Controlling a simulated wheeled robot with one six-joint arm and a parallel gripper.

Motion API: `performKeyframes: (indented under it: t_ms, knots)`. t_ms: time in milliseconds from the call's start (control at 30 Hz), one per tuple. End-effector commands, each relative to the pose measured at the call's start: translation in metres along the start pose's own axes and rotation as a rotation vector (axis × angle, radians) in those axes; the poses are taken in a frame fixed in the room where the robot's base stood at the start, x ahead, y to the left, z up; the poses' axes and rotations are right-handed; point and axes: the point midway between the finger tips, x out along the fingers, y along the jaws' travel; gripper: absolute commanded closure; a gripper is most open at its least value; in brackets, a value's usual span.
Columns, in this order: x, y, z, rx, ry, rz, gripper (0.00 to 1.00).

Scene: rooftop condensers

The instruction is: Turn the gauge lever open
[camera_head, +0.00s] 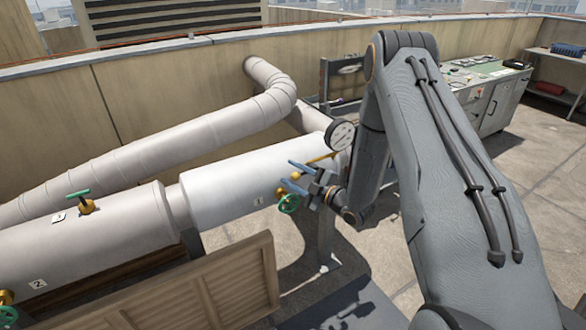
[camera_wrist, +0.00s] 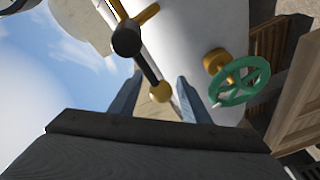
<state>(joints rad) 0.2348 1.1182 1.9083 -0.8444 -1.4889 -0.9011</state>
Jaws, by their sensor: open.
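The round white-faced gauge (camera_head: 341,135) stands on the near insulated pipe, left of my arm, with a brass fitting (camera_head: 322,158) beside it. My gripper (camera_head: 289,173) is open, its blue fingers spread in front of the pipe just below the gauge. A thin dark bar (camera_wrist: 148,68), which looks like the lever, runs from this knob up to a black round part (camera_wrist: 127,38). I cannot tell whether either finger touches it. The lever is hard to make out in the head view.
A green handwheel (camera_head: 288,203) sits close below my gripper and shows right of the fingers in the wrist view (camera_wrist: 240,82). Another green-handled valve (camera_head: 84,201) is farther left. A slatted wooden panel (camera_head: 190,290) stands in front. A workbench (camera_head: 490,90) is behind.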

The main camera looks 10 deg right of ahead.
Motion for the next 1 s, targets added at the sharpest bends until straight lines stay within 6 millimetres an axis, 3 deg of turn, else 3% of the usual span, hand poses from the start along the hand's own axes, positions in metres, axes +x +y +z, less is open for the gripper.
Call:
performKeyframes:
  t_ms: [200, 500, 567, 767, 1000]
  knots:
    - [0.021, 0.0, 0.0, 0.0, -0.001, -0.001, 0.57]
    - [0.024, 0.0, 0.001, 0.001, -0.003, 0.001, 0.57]
    - [0.024, 0.0, 0.001, 0.001, -0.003, 0.0, 0.64]
    - [0.024, 0.0, 0.001, 0.001, -0.003, 0.001, 0.98]
    - [0.026, 0.0, 0.001, 0.004, -0.001, 0.001, 1.0]
